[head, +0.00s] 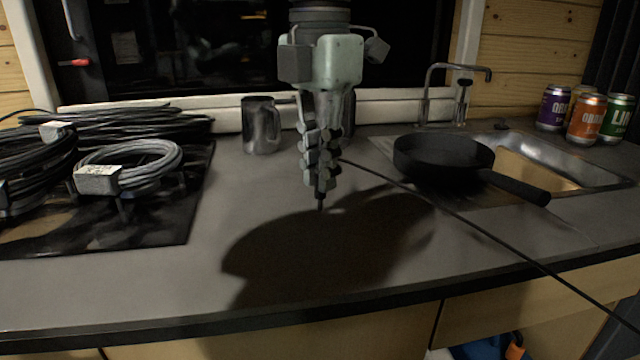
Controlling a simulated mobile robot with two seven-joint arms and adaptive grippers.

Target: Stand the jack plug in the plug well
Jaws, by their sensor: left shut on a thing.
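My left gripper (320,180) comes down from the top centre, above the grey counter. Its fingers are shut on the jack plug (320,204), and only a small dark tip shows below them, pointing down. The rest of the plug is hidden by the fingers. The tip appears to be above the counter, with a large shadow around and below it. A thin black cable (450,212) runs from beside the fingers to the right and over the counter's front edge. I cannot make out a plug well. My right gripper is not in view.
Coiled cables (130,160) lie on a dark mat at left. A metal mug (261,126) stands behind, left of the gripper. A black pan (440,160) sits by the steel sink (610,178) and tap (428,95); several cans (586,118) stand far right. The front middle counter (200,280) is clear.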

